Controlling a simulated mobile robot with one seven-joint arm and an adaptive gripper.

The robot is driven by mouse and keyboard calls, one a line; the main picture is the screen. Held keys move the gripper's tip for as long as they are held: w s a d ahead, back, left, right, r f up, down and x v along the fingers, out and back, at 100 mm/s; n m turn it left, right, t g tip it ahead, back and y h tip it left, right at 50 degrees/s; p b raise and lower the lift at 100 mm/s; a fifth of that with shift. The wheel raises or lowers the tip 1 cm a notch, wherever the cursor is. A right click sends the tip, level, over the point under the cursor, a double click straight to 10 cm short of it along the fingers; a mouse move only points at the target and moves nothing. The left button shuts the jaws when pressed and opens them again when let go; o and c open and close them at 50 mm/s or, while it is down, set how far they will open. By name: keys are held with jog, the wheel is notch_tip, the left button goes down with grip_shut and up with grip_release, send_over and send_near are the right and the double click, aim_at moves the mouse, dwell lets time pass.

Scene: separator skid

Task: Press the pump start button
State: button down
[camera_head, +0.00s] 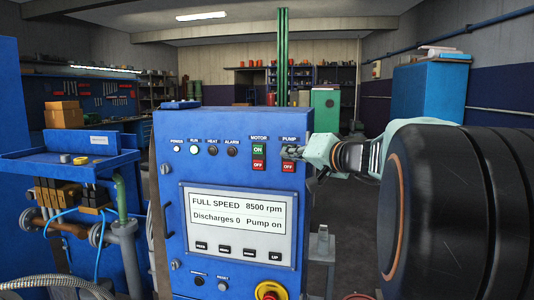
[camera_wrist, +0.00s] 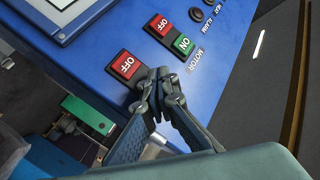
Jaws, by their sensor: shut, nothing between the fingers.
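The blue control panel (camera_head: 230,275) faces me with a pump switch pair under the "PUMP" label. The pump's red OFF button (camera_head: 288,168) is visible and also shows in the wrist view (camera_wrist: 125,65). The pump start button above it is hidden behind my gripper's fingertips. My gripper (camera_head: 292,152) is shut and empty, reaching in from the right. In the wrist view its fingertips (camera_wrist: 155,76) meet at the panel beside the OFF button, at or touching the start button's place. The screen (camera_head: 238,222) reads "FULL SPEED 8500 rpm", "Discharges 0" and "Pump on".
The motor's green ON button (camera_head: 258,149) and red OFF button (camera_head: 259,165) sit close to the left of my fingertips. Indicator lamps (camera_head: 213,151) line the panel's top. A red-and-yellow knob (camera_head: 269,291) is at the bottom. Pipes and valves (camera_head: 95,195) stand at left.

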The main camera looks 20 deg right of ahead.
jog(key=shift+s+a+b, duration=0.3)
jog(key=shift+s+b, duration=0.25)
jog(key=shift+f, duration=0.1)
jog(key=s+a+b, duration=0.2)
jog(key=s, duration=0.1)
jog(key=s+a+b, duration=0.1)
jog(key=shift+s, duration=0.15)
jog(key=shift+r, duration=0.2)
dwell(0.7)
dwell(0.3)
